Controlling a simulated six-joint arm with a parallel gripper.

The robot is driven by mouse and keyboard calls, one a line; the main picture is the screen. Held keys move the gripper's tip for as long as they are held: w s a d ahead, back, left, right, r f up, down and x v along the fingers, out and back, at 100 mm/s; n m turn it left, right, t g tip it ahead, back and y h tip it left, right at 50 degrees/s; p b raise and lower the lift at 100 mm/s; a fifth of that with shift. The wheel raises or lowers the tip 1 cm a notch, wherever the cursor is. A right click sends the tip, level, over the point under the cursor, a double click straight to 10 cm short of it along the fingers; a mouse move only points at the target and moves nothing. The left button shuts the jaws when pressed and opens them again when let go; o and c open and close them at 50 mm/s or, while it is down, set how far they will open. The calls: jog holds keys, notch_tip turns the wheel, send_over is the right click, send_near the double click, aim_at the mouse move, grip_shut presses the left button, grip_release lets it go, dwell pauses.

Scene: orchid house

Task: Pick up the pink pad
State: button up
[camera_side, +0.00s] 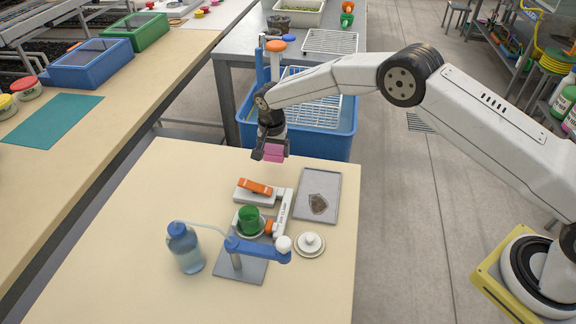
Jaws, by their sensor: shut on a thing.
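The pink pad (274,154) is a small pink block held between the dark jaws of my gripper (268,153). My gripper is shut on it, pointing down. It hangs above the far right part of the tan table (150,205), with a visible gap between the pad and the items below. The far side of the pad is hidden by the jaws.
An orange piece (255,187), a green cup (249,219), a blue-armed stand (245,245), a water bottle (186,248), a white lidded dish (310,243) and a grey tray (318,185) stand below. A blue tub (335,140) is behind. The table's left is clear.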

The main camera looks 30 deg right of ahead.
jog(key=s+r, duration=0.2)
jog(key=r, duration=0.1)
jog(key=s+r, duration=0.1)
jog(key=shift+s+d+r, duration=0.2)
jog(key=shift+s+d, duration=0.05)
jog(key=shift+d, duration=0.05)
jog(key=s+d+r, duration=0.1)
jog(key=s+r, duration=0.3)
jog(key=s, duration=0.5)
jog(key=shift+d, duration=0.3)
jog(key=o, duration=0.7)
jog(key=c, duration=0.6)
jog(key=shift+o, duration=0.2)
jog(key=s+a+f, duration=0.2)
jog(key=s+f, duration=0.2)
jog(key=s, duration=0.3)
jog(key=shift+a+f, duration=0.3)
jog(key=shift+f, duration=0.05)
